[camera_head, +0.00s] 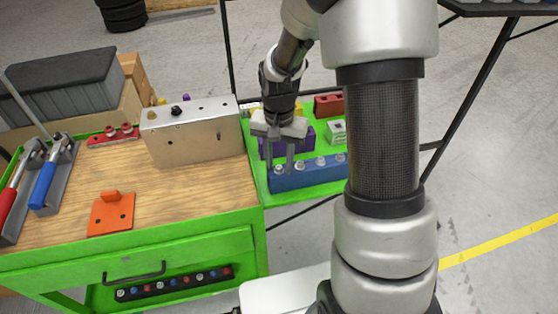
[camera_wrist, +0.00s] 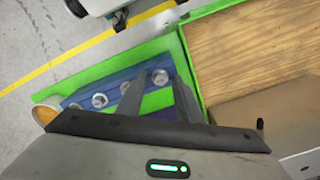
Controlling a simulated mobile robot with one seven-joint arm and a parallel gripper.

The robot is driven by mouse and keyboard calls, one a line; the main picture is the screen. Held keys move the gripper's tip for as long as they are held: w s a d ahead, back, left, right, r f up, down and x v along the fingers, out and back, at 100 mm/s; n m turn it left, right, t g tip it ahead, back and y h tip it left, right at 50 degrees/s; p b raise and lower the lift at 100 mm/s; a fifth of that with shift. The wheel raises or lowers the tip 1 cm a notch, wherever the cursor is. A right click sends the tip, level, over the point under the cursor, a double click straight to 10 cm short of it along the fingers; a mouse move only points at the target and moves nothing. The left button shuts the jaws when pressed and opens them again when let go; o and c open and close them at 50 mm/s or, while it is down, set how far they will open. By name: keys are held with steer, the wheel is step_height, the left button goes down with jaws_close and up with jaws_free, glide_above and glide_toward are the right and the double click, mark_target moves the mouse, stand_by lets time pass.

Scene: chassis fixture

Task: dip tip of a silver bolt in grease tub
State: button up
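Several silver bolts stand heads-up in a row in a blue block (camera_head: 305,178) on the green side shelf, one silver bolt (camera_head: 320,161) near the middle. In the wrist view the blue block (camera_wrist: 120,91) shows with a silver bolt (camera_wrist: 159,76) at its upper right end and another silver bolt (camera_wrist: 99,100) further left. My gripper (camera_head: 279,160) points down over the left end of the block; its fingers (camera_wrist: 158,100) are apart with nothing seen between them. A round tub with orange-yellow contents (camera_wrist: 44,115), possibly the grease tub, is partly hidden at the wrist view's left.
Purple (camera_head: 308,136) and red (camera_head: 328,104) blocks and a small white-green block (camera_head: 337,132) sit behind the blue one. A metal chassis box (camera_head: 193,133) stands on the wooden bench (camera_head: 165,195) to the left. An orange bracket (camera_head: 111,213) lies in front.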

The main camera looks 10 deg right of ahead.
mark_target(279, 167)
jaws_close()
steer(key=shift+r, duration=0.15)
steer(key=shift+r+p, duration=2.6)
steer(key=shift+r, duration=0.8)
